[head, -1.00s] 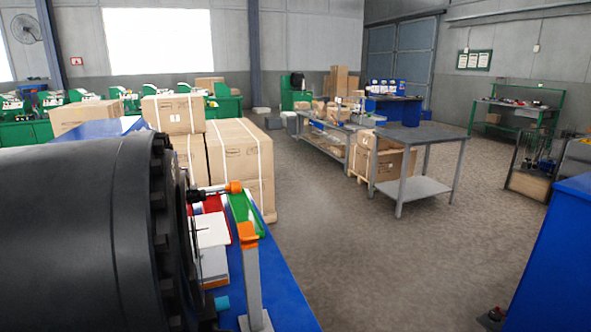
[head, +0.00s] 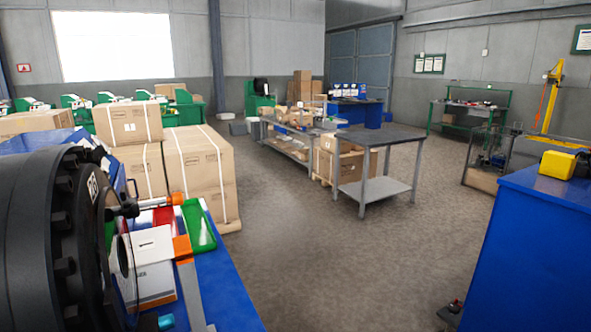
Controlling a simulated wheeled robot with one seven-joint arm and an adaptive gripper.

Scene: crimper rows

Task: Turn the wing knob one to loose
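A large black round machine head (head: 30,240) with a bolted rim fills the left edge of the head view, cut off by the frame. A dark rod with an orange end (head: 177,198) sticks out from its right side. An orange-topped grey upright (head: 183,250) stands close by, and a small teal part (head: 165,322) shows at the bottom. I cannot tell which part, if any, is wing knob one. My gripper is not in view.
A blue bench (head: 225,300) carries a white box (head: 152,270), a red tray (head: 165,216) and a green tray (head: 198,225). Strapped cartons (head: 200,165) stand behind. A grey table (head: 378,140) and a blue cabinet (head: 530,260) stand to the right. The floor between is open.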

